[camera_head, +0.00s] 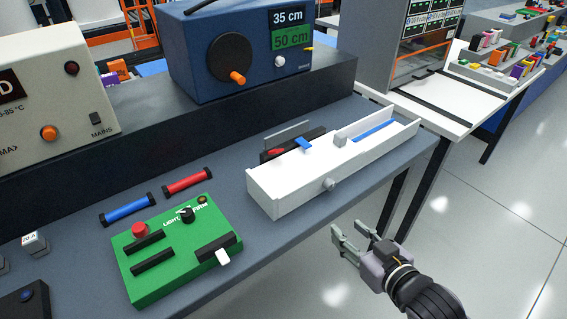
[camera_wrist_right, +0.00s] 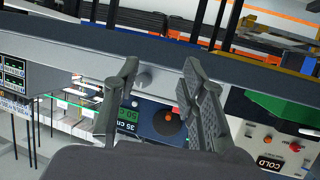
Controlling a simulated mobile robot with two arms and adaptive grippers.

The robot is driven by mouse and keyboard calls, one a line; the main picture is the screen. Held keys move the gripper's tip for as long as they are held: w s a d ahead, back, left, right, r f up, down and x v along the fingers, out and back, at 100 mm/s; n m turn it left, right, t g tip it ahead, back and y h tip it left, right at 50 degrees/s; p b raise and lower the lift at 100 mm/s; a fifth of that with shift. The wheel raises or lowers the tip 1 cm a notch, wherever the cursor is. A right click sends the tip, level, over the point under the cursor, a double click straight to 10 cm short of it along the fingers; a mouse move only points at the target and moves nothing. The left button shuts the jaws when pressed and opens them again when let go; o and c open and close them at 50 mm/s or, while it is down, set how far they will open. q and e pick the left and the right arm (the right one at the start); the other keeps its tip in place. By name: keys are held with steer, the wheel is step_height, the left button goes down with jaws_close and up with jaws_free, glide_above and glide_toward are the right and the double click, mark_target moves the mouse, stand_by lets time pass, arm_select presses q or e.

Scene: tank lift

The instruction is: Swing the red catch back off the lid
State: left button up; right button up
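A long white tank (camera_head: 262,192) stands near the bench's front edge, with a round grey knob (camera_head: 328,184) on its front wall. A small red piece (camera_head: 273,153), probably the red catch, shows at the tank's left back beside a dark strip; it is partly hidden, so I cannot tell its angle. A blue tab (camera_head: 303,144) sticks up near it. My right gripper (camera_head: 352,236) is open and empty, in front of the tank and apart from it, beyond the bench edge. Its spread fingers also show in the right wrist view (camera_wrist_right: 158,85). My left gripper is not in view.
A green control board (camera_head: 165,283) lies left of the tank, with a red tube (camera_head: 188,181) and a blue tube (camera_head: 128,209) behind it. A blue instrument box (camera_head: 215,65) stands on a dark raised ledge at the back. Open floor lies right of the bench.

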steer(key=a+r+n+t+y, duration=0.25)
steer(key=a+r+y, duration=0.2)
steer(key=r, duration=0.55)
steer(key=p, duration=0.2)
glide_toward(276, 151)
steer(key=shift+g+y, duration=0.45)
steer(key=x, duration=0.5)
steer(key=d+x, duration=0.1)
steer(key=x, duration=0.2)
steer(key=shift+w+r, duration=0.1)
steer(key=shift+w, duration=0.4)
jaws_close()
